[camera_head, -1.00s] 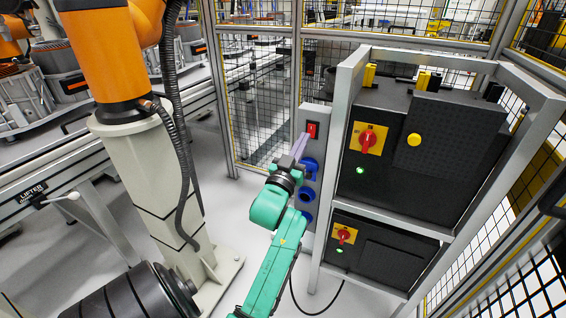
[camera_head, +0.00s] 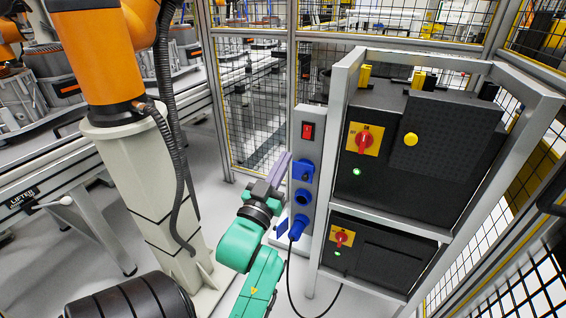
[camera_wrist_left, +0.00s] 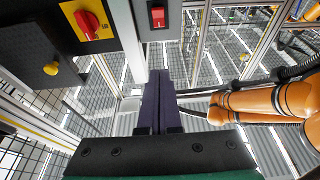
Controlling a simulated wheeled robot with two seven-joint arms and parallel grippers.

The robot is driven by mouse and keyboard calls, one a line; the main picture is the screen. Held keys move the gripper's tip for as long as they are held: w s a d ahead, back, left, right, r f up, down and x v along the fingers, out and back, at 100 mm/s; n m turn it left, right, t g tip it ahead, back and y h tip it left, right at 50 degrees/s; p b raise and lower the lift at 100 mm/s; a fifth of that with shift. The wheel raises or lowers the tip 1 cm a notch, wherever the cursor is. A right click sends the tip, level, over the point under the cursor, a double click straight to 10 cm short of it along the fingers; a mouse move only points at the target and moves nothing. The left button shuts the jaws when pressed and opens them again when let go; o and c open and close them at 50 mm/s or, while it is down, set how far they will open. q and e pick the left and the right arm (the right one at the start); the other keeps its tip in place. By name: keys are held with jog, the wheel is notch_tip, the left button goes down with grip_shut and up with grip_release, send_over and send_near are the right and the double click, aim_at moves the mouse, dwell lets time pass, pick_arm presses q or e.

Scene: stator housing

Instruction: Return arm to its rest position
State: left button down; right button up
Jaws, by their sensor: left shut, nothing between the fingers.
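My left arm is green and comes up from the bottom of the head view. Its gripper (camera_head: 279,170) is shut, with long grey-purple fingers pressed together and nothing between them. The fingertips stand in front of the grey socket post, just left of the upper blue socket and below the red switch (camera_head: 307,131). In the left wrist view the shut fingers (camera_wrist_left: 158,76) point away, with the red switch (camera_wrist_left: 157,17) just above their tips and apart from them. My right gripper is in neither view.
The grey post (camera_head: 316,180) carries blue sockets (camera_head: 301,199), with a plug and black cable at the lowest. A framed rack with black cabinets (camera_head: 418,160) stands to the right. An orange robot arm (camera_head: 98,60) on a pale pedestal stands left. Mesh fencing (camera_head: 250,100) is behind.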

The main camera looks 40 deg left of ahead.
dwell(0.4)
pick_arm(q)
jog(key=w+d+f+m+g+h+p, duration=0.1)
jog(key=w+d+f+g+h, duration=0.15)
jog(key=f, duration=0.65)
jog(key=w+d+f+m+g+h+p, duration=0.1)
jog(key=w+d+f+g+h+p, duration=0.15)
jog(key=f, duration=0.75)
jog(key=s+d+f+m+g+h+p, duration=0.1)
jog(key=s+d+f+g, duration=0.2)
jog(key=f, duration=0.8)
jog(key=s+d+f+m+g+h+p, duration=0.1)
jog(key=s+d+f+g, duration=0.2)
jog(key=f, duration=0.7)
jog(key=s+d+f+m+g+p, duration=0.1)
jog(key=s+d+f+g+p, duration=0.15)
jog(key=s+f, duration=0.9)
jog(key=s+a+f+g, duration=0.2)
jog(key=s+g, duration=0.1)
jog(key=s, duration=0.6)
jog(key=s+a+f+m+g, duration=0.1)
jog(key=s+a+f+g, duration=0.1)
jog(key=s, duration=0.8)
jog(key=shift+f+g+p, duration=0.35)
jog(key=shift+f+g, duration=0.1)
jog(key=shift+f, duration=0.35)
